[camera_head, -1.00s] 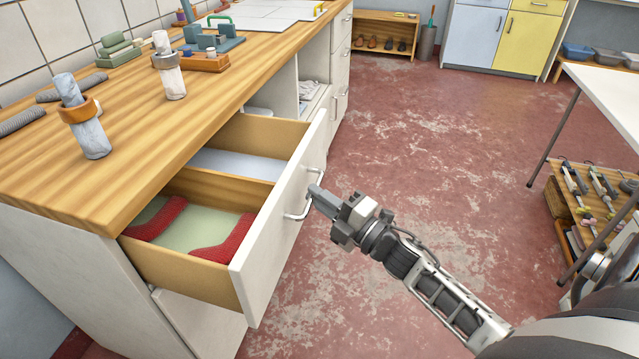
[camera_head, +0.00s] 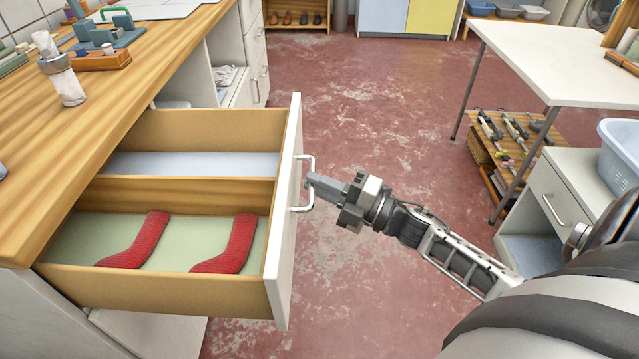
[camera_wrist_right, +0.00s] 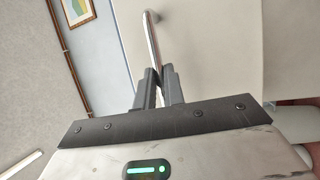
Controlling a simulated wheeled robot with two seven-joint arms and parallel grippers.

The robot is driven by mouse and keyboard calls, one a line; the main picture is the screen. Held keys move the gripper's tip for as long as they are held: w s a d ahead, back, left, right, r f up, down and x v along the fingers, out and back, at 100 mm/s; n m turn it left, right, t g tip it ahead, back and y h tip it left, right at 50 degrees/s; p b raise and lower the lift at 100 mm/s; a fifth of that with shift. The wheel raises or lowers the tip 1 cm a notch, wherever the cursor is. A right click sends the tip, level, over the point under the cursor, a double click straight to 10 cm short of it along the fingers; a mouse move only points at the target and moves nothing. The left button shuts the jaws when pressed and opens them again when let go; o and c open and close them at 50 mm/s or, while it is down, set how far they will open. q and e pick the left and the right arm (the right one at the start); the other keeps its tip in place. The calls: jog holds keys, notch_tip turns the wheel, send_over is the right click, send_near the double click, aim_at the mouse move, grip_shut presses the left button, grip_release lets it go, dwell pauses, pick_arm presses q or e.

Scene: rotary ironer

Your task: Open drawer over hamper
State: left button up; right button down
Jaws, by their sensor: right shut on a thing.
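The pulled-out drawer (camera_head: 283,250) has a white front and wooden sides, and it stands well out from the wooden-topped counter. A divider splits it into two compartments; two red sock-like pieces (camera_head: 235,245) lie in the near one. My right gripper (camera_head: 311,184) is shut on the metal bar handle (camera_head: 301,208) of this drawer. In the right wrist view the handle (camera_wrist_right: 151,40) runs up from between the fingers (camera_wrist_right: 159,85). Below the drawer a white panel (camera_head: 150,330) shows; I cannot tell whether it belongs to a hamper. My left gripper is out of view.
The wooden counter top (camera_head: 100,110) holds a bottle (camera_head: 62,80) and several small tools. Red floor (camera_head: 370,110) lies open right of the drawer. At the right stand a white table (camera_head: 550,65), a tool rack (camera_head: 515,140) and a white cabinet (camera_head: 560,190) with a blue basket (camera_head: 620,155).

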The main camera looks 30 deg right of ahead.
jog(key=c, duration=1.5)
grip_release()
jog(key=b+v, duration=0.1)
jog(key=v, duration=1.5)
